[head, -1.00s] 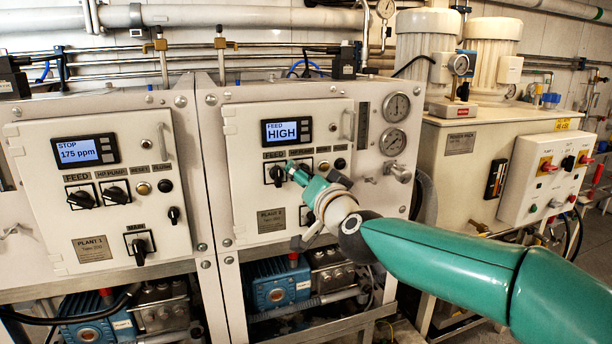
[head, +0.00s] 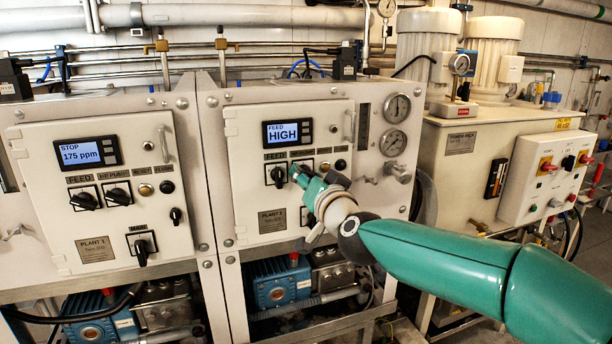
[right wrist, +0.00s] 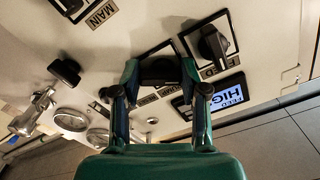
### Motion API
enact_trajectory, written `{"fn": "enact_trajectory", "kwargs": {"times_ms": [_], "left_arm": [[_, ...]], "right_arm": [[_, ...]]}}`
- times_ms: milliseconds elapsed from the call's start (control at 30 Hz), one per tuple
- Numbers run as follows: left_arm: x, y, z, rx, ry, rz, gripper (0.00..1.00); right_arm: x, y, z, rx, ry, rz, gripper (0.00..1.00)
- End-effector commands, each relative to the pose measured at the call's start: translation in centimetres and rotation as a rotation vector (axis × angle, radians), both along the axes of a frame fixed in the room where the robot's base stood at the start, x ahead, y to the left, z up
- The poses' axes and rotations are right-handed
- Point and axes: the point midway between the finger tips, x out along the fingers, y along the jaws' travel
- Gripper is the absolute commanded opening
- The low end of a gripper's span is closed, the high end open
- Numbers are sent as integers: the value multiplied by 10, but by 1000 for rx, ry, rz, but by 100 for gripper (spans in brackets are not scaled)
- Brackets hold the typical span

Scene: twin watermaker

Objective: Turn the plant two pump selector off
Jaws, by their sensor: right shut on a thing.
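The plant two panel (head: 240,190) is a white door with a small display (head: 287,133) reading FEED HIGH. Its feed selector (head: 278,176) is a black knob, which also shows in the right wrist view (right wrist: 212,45). Just right of it is the pump selector (right wrist: 158,70), a black knob on a square plate. In the head view my gripper mostly hides it. My right gripper (head: 296,172) is at this selector, and in the right wrist view its fingers (right wrist: 160,75) are closed on both sides of the knob. My left gripper is out of view.
The plant one panel (head: 95,215) at left has similar selectors and a display reading STOP 175 ppm. Pressure gauges (head: 394,142) and a valve handle (head: 398,172) stick out right of the plant two panel. A control box (head: 545,175) stands further right.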

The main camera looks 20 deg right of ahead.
Motion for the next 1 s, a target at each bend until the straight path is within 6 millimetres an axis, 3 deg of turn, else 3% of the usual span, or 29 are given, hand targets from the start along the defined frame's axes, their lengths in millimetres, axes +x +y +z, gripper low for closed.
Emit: {"fn": "enact_trajectory", "kwargs": {"times_ms": [133, 167, 300, 733, 1000], "left_arm": [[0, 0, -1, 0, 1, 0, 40], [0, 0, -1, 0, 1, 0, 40], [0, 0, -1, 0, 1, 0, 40], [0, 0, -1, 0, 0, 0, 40], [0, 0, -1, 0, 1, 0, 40]], "right_arm": [[0, -1, 0, -2, -1, -2, 9], [0, -1, 0, -2, -1, -2, 47], [0, -1, 0, -1, -1, -2, 69], [-7, -1, 0, 0, -2, -1, 69], [-50, -2, 1, 0, -3, 1, 69]]}}
